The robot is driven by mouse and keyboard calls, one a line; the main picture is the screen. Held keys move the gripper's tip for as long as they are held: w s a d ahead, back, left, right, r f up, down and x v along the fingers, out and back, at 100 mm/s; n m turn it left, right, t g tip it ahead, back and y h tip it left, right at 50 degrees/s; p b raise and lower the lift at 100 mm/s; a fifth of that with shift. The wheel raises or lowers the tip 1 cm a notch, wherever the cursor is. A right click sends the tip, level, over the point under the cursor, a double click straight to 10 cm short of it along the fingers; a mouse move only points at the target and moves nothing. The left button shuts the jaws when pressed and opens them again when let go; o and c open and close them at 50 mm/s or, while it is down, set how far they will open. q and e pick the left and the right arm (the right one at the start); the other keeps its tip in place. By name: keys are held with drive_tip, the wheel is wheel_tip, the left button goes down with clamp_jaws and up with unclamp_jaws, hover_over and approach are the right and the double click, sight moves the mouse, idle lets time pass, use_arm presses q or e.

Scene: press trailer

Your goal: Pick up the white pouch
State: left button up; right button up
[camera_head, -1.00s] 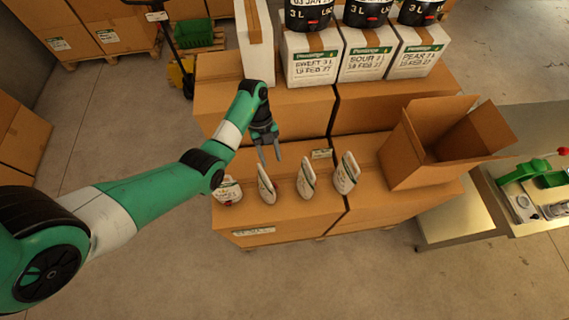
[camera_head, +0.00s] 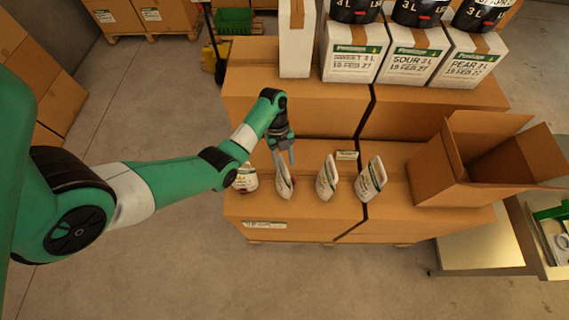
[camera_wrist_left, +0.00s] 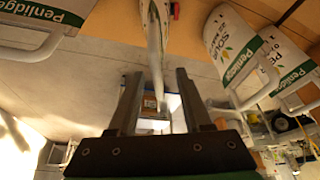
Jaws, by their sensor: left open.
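Several white pouches with green labels stand in a row on the front cardboard boxes: one at the left end (camera_head: 245,180), a second (camera_head: 284,187), a third (camera_head: 326,180) and one at the right end (camera_head: 371,181). My left gripper (camera_head: 285,161) is open, just above and behind the second pouch. In the left wrist view that pouch (camera_wrist_left: 155,35) is seen edge-on, lined up between the open fingers (camera_wrist_left: 159,74). Whether a finger touches it I cannot tell. Neighbouring pouches show at its left (camera_wrist_left: 35,25) and right (camera_wrist_left: 228,45). My right gripper is not in view.
An open cardboard box (camera_head: 440,178) stands right of the pouches. White cartons (camera_head: 353,52) with black buckets on top stand on the rear boxes. A metal table (camera_head: 480,250) is at the lower right. The floor in front is clear.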

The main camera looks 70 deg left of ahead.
use_arm(q)
drive_tip(key=x, duration=0.4)
drive_tip(key=shift+s+d+f, duration=0.1)
drive_tip(key=shift+s+d, duration=0.05)
clamp_jaws()
idle(1.1)
